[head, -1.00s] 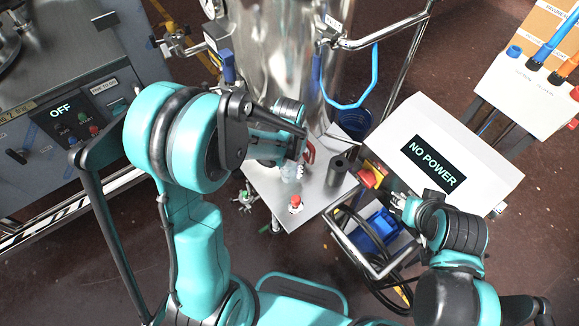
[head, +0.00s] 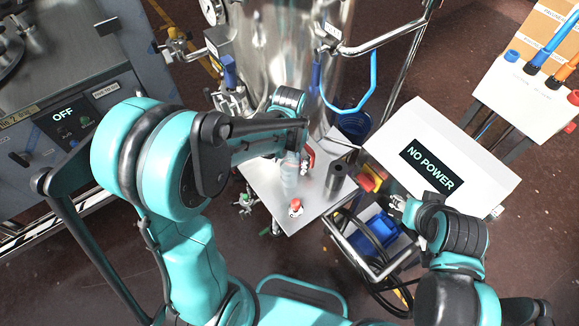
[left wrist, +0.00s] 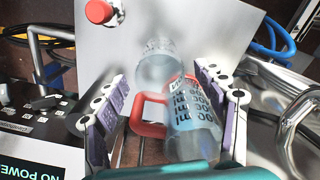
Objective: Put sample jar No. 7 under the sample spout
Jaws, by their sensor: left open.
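A clear jar (head: 290,175) with a red handle (head: 309,157) is at the steel platform (head: 318,195) in front of the tank. In the left wrist view the jar (left wrist: 193,132) shows printed graduations and a white label, too small to read. Its red handle (left wrist: 146,112) points left. My left gripper (left wrist: 165,100) is open, with one finger on each side of the jar and gaps visible. A fainter clear shape (left wrist: 158,65) lies beyond; I cannot tell whether it is a reflection or another jar. My right gripper (head: 396,202) is by the cart. The sample spout is not clearly identifiable.
A red-topped item (head: 296,208) and a dark cylinder (head: 336,175) stand on the platform. The steel tank (head: 285,50) rises behind. A white box reading NO POWER (head: 440,160) is at right, above a cart with a blue bin (head: 375,230) and black cables.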

